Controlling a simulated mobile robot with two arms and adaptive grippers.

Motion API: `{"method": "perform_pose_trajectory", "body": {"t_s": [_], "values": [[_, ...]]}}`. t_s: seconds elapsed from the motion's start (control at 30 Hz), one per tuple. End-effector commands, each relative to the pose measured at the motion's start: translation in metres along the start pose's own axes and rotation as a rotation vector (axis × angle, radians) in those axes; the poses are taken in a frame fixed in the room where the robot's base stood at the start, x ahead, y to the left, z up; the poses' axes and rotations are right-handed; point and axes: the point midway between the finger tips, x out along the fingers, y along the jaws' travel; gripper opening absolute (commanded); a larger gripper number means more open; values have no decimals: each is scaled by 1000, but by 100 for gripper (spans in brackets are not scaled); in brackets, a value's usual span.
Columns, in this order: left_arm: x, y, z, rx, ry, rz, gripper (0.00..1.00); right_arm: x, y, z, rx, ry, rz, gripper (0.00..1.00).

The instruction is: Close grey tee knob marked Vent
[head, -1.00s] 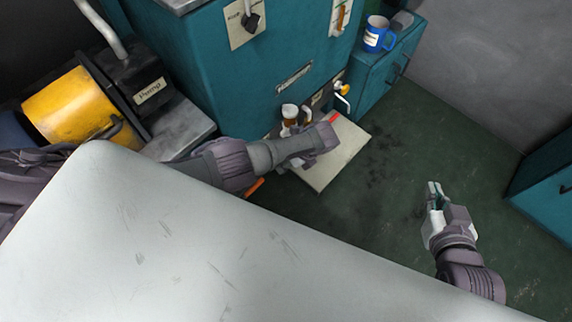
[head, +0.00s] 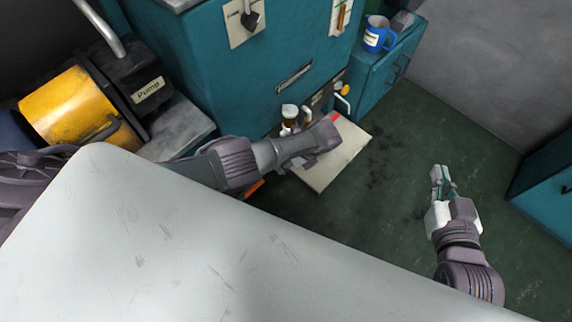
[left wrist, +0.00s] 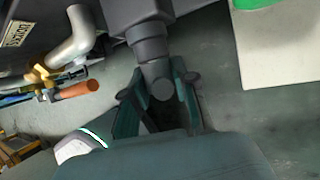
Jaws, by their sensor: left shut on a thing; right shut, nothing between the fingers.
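In the left wrist view, a dark grey knob (left wrist: 160,72) with a rounded end sits between the green fingers of my left gripper (left wrist: 157,92). The fingers are shut on it from both sides. Its marking is not readable here, and its turned position is hard to tell. In the head view, my left gripper (head: 314,145) is low in front of the teal cabinet (head: 240,85), and its own wrist hides the knob and fingertips. My right gripper (head: 440,180) is shut and empty, above the open floor at the right.
An orange-handled valve (left wrist: 76,91) and a grey pipe (left wrist: 75,40) are left of the knob in the wrist view. A pale board (head: 340,165) lies on the floor by the cabinet. The yellow pump (head: 70,105) is at left. A white surface (head: 150,240) fills the foreground.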

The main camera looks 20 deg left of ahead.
Motion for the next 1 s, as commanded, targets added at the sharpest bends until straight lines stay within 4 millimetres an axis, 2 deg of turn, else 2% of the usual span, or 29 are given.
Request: {"method": "perform_pose_trajectory", "body": {"t_s": [1.0], "values": [[4, 4, -2, 4, 2, 23, 0, 1, -2, -8, 2, 46, -4, 0]]}}
